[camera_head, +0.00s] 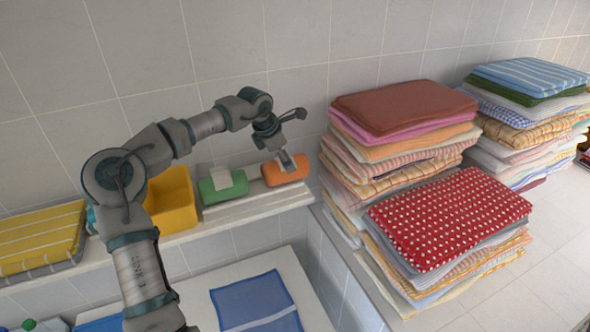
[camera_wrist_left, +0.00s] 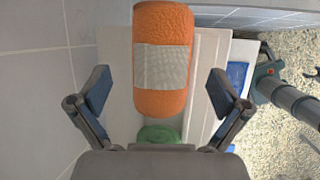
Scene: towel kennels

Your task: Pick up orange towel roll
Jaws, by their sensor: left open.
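The orange towel roll (camera_head: 286,169) lies on a light folded cloth on the wall ledge, beside a green roll (camera_head: 222,186). In the left wrist view the orange roll (camera_wrist_left: 162,100), with a pale band around its middle, sits between and beyond the open fingers. My left gripper (camera_head: 288,160) is over the orange roll in the head view. Its fingers (camera_wrist_left: 160,95) are spread wide, one on each side of the roll, with clear gaps. Part of the green roll (camera_wrist_left: 159,135) shows below the orange one in the wrist view. My right gripper is not in view.
A yellow bin (camera_head: 172,200) stands left of the rolls. Tall stacks of folded towels, one topped with red dotted cloth (camera_head: 445,215), stand close on the right. A tiled wall (camera_head: 150,50) rises behind. A blue cloth (camera_head: 255,302) lies lower in front.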

